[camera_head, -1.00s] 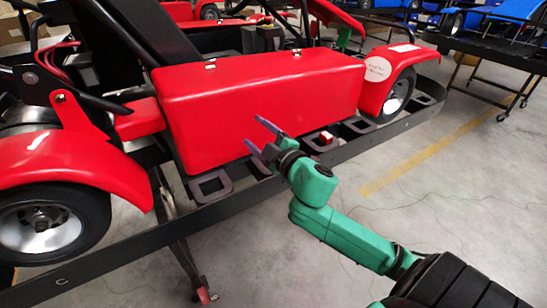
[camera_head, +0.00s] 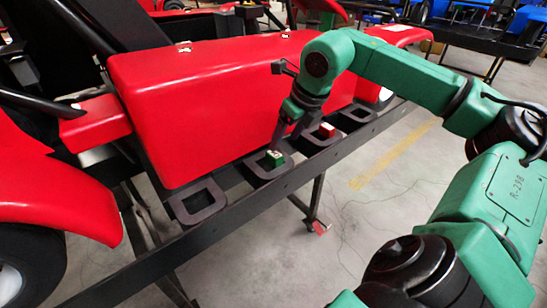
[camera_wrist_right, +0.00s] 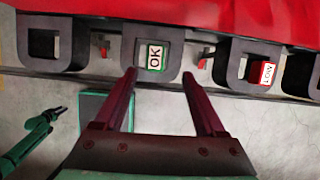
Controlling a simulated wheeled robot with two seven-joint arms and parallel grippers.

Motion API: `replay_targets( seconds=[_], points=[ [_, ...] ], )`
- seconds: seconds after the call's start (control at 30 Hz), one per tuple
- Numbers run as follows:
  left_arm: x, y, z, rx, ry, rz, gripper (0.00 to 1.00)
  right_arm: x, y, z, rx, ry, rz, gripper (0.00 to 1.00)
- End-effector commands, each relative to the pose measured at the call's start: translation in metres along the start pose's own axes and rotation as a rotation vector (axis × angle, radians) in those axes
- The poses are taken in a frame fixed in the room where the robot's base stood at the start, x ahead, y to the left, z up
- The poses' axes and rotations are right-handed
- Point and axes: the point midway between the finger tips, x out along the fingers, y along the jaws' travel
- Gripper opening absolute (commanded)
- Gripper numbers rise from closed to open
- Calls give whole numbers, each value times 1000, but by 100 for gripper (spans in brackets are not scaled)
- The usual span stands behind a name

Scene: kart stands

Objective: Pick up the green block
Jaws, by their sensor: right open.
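The green block (camera_head: 275,158) sits in a black square holder on the stand's edge. In the right wrist view the green block (camera_wrist_right: 155,58) shows a white face marked "OK". My right gripper (camera_head: 286,138) is just above it, pointing down, and hides part of the holder. In the wrist view the open fingertips of my right gripper (camera_wrist_right: 159,74) are spread to either side of the block's line, with nothing between them. A green arm with a dark end, seemingly my left gripper (camera_wrist_right: 58,112), shows small at the left of the wrist view.
A red block (camera_head: 326,130) sits in the neighbouring holder to the right. An empty holder (camera_head: 198,203) is to the left. The red kart body (camera_head: 215,105) rises close behind the holders. Grey floor (camera_head: 300,260) lies in front of the stand.

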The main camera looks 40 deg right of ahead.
Motion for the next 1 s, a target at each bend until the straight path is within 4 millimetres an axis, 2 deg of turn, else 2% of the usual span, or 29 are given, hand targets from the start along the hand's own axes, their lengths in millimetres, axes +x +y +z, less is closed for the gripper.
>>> replay_targets(
  seconds=[0.17,0.3,0.4,0.63,0.67,0.7,0.83,0.87,1.0],
  points=[
    [-8,-1,-4,1,4,-1,36,23,2,1,-1,1,5,72],
    [-24,-1,-9,2,10,-1,36,46,10,4,-2,1,10,72],
    [-23,-1,-10,2,12,-1,36,66,8,3,0,0,6,72],
    [-22,-1,-11,2,15,-1,36,72,8,3,-1,-1,2,72],
    [-22,-1,-11,2,15,-1,36,72,8,3,-1,-1,2,69],
    [-22,-1,-11,2,15,-1,36,72,8,3,-1,-2,2,53],
    [-22,-1,-11,2,15,-1,36,72,8,3,-1,-2,3,4],
    [-22,-1,-11,2,15,-1,36,72,8,3,-1,-2,3,0],
    [-22,-2,-11,2,15,-2,36,72,8,3,-1,-2,3,0]
  ],
)
